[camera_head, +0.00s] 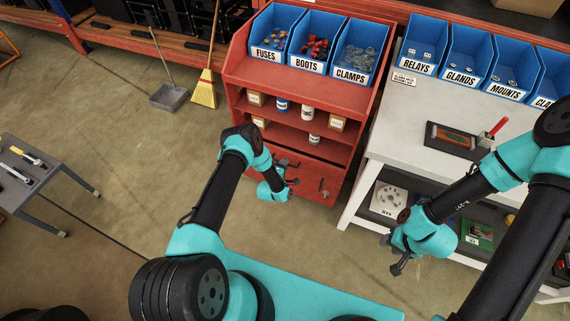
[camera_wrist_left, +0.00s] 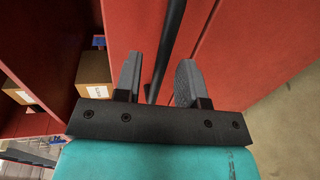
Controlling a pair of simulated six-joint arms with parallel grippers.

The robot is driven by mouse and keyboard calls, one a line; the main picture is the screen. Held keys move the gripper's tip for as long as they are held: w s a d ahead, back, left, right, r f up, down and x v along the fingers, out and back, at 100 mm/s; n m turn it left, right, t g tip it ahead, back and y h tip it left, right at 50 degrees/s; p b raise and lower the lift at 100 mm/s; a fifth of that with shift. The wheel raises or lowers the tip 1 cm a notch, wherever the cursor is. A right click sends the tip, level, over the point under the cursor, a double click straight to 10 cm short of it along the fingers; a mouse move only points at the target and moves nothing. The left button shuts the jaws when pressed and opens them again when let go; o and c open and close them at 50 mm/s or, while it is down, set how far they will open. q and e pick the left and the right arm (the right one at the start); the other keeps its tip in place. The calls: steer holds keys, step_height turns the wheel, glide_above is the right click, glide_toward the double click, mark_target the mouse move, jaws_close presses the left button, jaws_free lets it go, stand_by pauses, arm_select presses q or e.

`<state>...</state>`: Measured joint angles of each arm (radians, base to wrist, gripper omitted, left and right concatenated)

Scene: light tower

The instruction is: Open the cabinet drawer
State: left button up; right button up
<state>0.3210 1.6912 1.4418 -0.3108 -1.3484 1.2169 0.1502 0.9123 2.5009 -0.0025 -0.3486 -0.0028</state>
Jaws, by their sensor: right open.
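The red cabinet (camera_head: 238,72) has a drawer (camera_head: 310,178) in its lower part, which looks closed. My left gripper (camera_head: 291,172) is at the left part of the drawer front. In the left wrist view its two fingers (camera_wrist_left: 158,82) stand apart on either side of a dark bar handle (camera_wrist_left: 168,48). A gap shows between the bar and the fingers. The gripper hides much of the handle in the head view. My right gripper (camera_head: 394,258) is open and empty, in front of the white workbench (camera_head: 425,100).
Shelves above the drawer hold small boxes and jars (camera_head: 307,112). Blue bins (camera_head: 318,42) stand on the cabinet top. A grey table (camera_head: 45,185) with tools stands at the left. A broom (camera_head: 204,90) and dustpan (camera_head: 169,96) are behind.

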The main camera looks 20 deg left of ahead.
arm_select(q)
steer(key=shift+x, duration=0.9)
jaws_close()
